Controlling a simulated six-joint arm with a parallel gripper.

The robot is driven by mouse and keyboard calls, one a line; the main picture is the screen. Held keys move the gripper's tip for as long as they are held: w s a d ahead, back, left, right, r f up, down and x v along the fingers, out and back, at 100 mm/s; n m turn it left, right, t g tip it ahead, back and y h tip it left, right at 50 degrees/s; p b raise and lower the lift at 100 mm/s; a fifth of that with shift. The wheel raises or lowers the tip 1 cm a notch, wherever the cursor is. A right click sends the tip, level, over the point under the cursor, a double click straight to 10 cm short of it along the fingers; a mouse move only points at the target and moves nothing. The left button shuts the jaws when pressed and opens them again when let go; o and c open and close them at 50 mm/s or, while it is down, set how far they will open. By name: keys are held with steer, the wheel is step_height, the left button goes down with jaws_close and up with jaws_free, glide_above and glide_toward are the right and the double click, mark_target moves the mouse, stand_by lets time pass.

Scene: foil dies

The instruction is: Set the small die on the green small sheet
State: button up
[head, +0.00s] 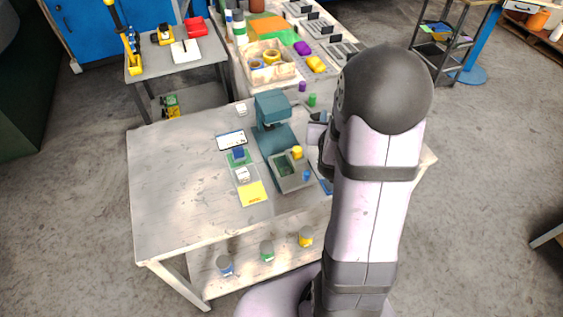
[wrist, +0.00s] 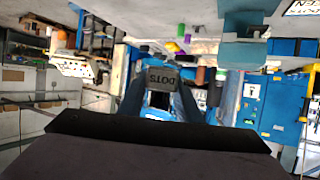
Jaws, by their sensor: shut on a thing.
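In the head view my gripper (head: 319,127) is right of the teal press, mostly hidden behind my arm, and the held die cannot be made out clearly. A small green sheet (head: 231,159) lies on the table left of the press, with a blue block (head: 238,152) on or over it. A pale block (head: 243,175) stands just in front of it, and a yellow sheet (head: 252,194) lies nearer me.
The teal press (head: 273,108) stands between my gripper and the sheets. A white-and-blue card (head: 231,140) and a small pale block (head: 241,109) lie behind the sheets. The table's left side (head: 175,190) is clear.

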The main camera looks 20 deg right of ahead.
steer(key=w+a+n+t+y+b, duration=0.1)
steer(key=w+a+n+y+b, duration=0.1)
steer(key=w+a, duration=0.15)
steer(key=n+t+y+b, duration=0.1)
steer(key=n+y+b, duration=0.2)
steer(key=n+y, duration=0.15)
glide_above(281, 160)
steer(key=shift+m+y, duration=0.25)
step_height(281, 160, down, 6)
steer(key=shift+w+r, duration=0.1)
steer(key=shift+w, duration=0.05)
steer(key=shift+f+p, duration=0.35)
steer(key=shift+f, duration=4.7)
steer(key=shift+f+b, duration=0.35)
steer(key=shift+b, duration=0.05)
steer(key=shift+f+b, duration=0.3)
